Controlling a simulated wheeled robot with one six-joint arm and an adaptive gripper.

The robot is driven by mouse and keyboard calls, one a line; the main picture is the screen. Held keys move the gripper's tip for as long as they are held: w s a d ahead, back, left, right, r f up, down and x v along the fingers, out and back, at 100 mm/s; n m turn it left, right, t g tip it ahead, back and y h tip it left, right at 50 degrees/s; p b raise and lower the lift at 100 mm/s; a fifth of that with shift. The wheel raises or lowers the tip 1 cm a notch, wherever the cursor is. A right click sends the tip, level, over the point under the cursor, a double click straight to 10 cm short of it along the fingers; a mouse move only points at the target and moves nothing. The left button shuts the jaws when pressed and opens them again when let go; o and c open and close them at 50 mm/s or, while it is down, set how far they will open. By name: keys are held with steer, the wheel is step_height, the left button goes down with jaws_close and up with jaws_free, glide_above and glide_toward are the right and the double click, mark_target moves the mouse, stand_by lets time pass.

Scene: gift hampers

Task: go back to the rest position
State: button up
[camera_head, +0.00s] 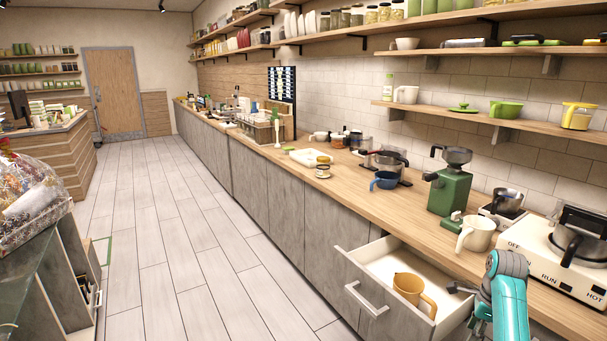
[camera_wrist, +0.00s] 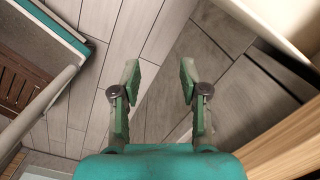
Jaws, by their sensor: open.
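My gripper (camera_wrist: 159,76) is open in the wrist view, with its two green fingers apart and nothing between them. Grey floor planks and a grey cabinet front show beyond the fingers. In the head view my teal arm stands at the lower right, beside the open drawer (camera_head: 385,262). A tan jug (camera_head: 409,288) with a handle stands upright inside the drawer, apart from my arm. My fingers are hard to make out in the head view.
The pulled-out drawer juts into the aisle. The tiled floor (camera_head: 190,230) is clear. A wrapped hamper (camera_head: 28,195) stands at left.

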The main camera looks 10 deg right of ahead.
steer(key=s+a+f+n+t+h, duration=0.1)
steer(key=s+a+f+n, duration=0.15)
steer(key=a+f, duration=0.5)
steer(key=s+a+f+n+t, duration=0.25)
steer(key=a+f, duration=0.25)
steer(key=f, duration=0.6)
steer(key=s+a+f+n+t+h, duration=0.1)
steer(key=s+a+f+n, duration=0.25)
steer(key=s+a, duration=0.25)
steer(key=s+a+f+n+t, duration=0.2)
steer(key=s+a+f+n, duration=0.15)
steer(key=s+a, duration=0.35)
steer(key=s+a+r+n+t, duration=0.2)
steer(key=s+a+r+n, duration=0.25)
steer(key=s, duration=0.45)
steer(key=s+a+r+n+t, duration=0.25)
steer(key=s+a+r, duration=0.2)
steer(key=s, duration=0.35)
steer(key=s+a+r+n+t, duration=0.1)
steer(key=s+r+n, duration=0.2)
steer(key=r, duration=0.6)
steer(key=s+a+r+n+t+y, duration=0.1)
steer(key=s+r+n, duration=0.3)
steer(key=s+r, duration=0.4)
steer(key=shift+s+a+r+t, duration=0.3)
steer(key=shift+a+r+t, duration=0.25)
steer(key=shift+r, duration=0.35)
